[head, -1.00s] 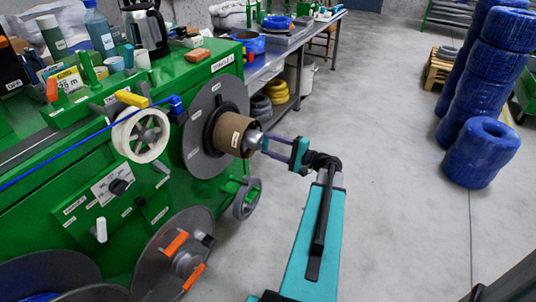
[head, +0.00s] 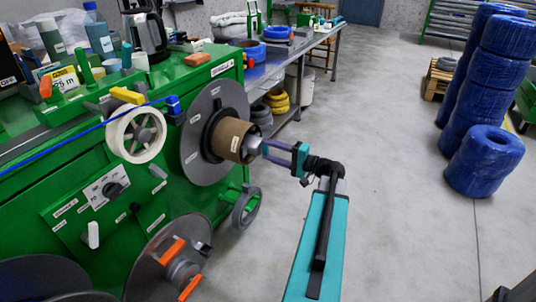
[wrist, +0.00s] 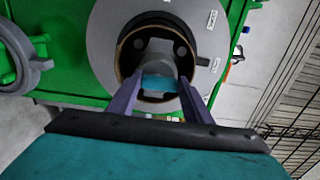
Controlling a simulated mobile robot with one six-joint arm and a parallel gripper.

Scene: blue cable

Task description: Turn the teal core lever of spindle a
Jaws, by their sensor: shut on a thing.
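Spindle a carries a round grey flange (head: 203,160) and a brown cardboard core (head: 230,139) on the right face of the green machine. A grey metal hub (head: 252,145) sticks out of the core. The teal core lever (wrist: 160,83) shows in the wrist view at the hub's end, inside the core's opening. In the head view I cannot make it out. My gripper (head: 263,149) reaches in from the right, level with the hub. Its two purple fingers stand either side of the lever in the wrist view (wrist: 159,88), shut on it. The finger contacts are partly hidden.
A white reel (head: 137,134) with a blue cable sits left of spindle a. A lower reel with orange levers (head: 173,250) is below. A caster wheel (head: 246,207) stands under the flange. Blue coils (head: 483,160) are stacked at right. The floor between is clear.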

